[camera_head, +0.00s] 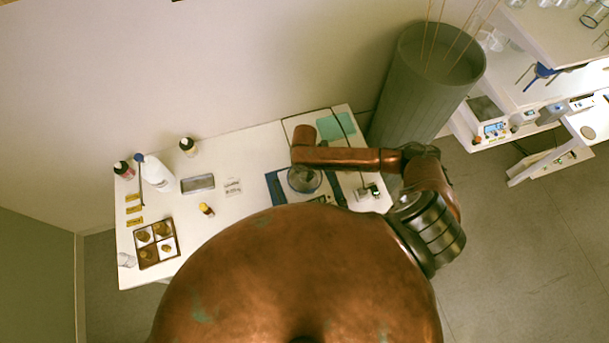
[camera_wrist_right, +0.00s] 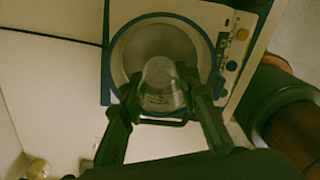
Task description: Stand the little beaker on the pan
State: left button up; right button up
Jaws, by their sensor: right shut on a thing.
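The little beaker (camera_wrist_right: 162,80) is clear glass. In the right wrist view my right gripper (camera_wrist_right: 163,92) is shut on it, one finger on each side. Behind it is the round pale pan (camera_wrist_right: 152,40) of a blue-and-white balance, inside a ring-shaped rim. The beaker overlaps the near part of the pan; I cannot tell whether it touches it. In the head view the balance (camera_head: 276,184) is at the right part of the table, partly hidden under my right arm; the beaker cannot be made out there. My left gripper is not in view.
The balance's buttons (camera_wrist_right: 237,48) are on its right in the wrist view. On the table are a compartment tray (camera_head: 156,243), a white bottle (camera_head: 158,174), dark bottles (camera_head: 188,147) and a grey flat tray (camera_head: 198,184). A large green bin (camera_head: 420,85) stands behind the table's right end.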

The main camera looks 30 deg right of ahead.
aim_at(304, 176)
jog(key=shift+f, duration=1.55)
jog(key=shift+f, duration=0.1)
jog(key=o, duration=1)
notch_tip(304, 176, up, 12)
jog(key=shift+b, duration=0.35)
